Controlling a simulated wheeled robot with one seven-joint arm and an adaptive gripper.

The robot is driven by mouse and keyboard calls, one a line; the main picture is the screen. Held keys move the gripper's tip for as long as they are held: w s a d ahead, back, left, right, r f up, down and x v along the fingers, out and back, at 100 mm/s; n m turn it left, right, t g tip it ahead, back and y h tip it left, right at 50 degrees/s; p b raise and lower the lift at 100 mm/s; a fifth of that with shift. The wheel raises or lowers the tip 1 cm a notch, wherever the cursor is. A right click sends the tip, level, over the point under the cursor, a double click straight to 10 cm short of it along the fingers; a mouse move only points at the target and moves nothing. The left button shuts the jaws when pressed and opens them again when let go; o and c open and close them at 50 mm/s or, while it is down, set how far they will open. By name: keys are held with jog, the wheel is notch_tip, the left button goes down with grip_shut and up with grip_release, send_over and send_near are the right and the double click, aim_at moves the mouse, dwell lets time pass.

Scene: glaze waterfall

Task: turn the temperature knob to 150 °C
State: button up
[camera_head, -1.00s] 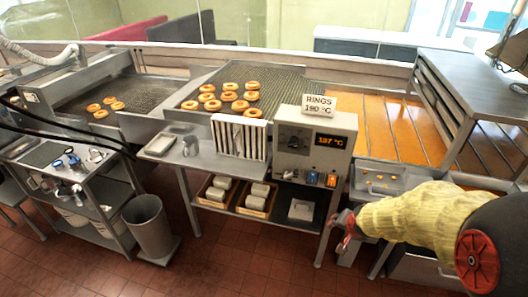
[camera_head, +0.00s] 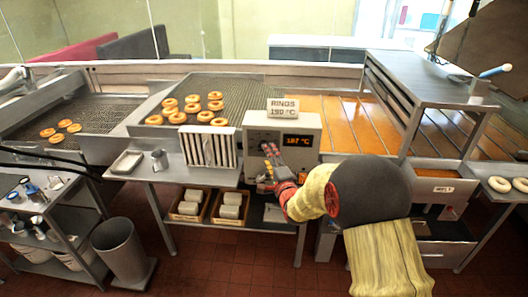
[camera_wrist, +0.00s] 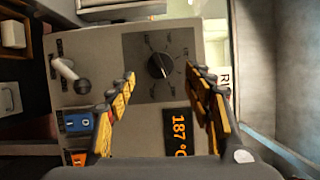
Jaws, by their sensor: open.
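The grey control box (camera_head: 310,123) stands on the steel bench. Its black round temperature knob (camera_wrist: 160,65) sits on a dark dial plate and shows between my fingers in the wrist view. The orange display (camera_wrist: 178,132) reads about 187 °C and also shows in the head view (camera_head: 298,140). My gripper (camera_wrist: 160,74) is open, with one finger on each side of the knob, and appears apart from it. In the head view my gripper (camera_head: 268,150) is in front of the box and hides the knob. The dial markings are too small to read.
A toggle lever (camera_wrist: 70,75) and a blue switch (camera_wrist: 78,122) are on the same panel. A sign (camera_head: 283,107) on the box says RINGS and seems to read 190 °C. A white slotted rack (camera_head: 208,147) stands close to the box's left.

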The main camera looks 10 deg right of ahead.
jog(key=w, duration=0.5)
jog(key=shift+a, duration=0.2)
jog(key=c, duration=0.4)
jog(key=c, duration=0.7)
jog(key=shift+c, duration=0.3)
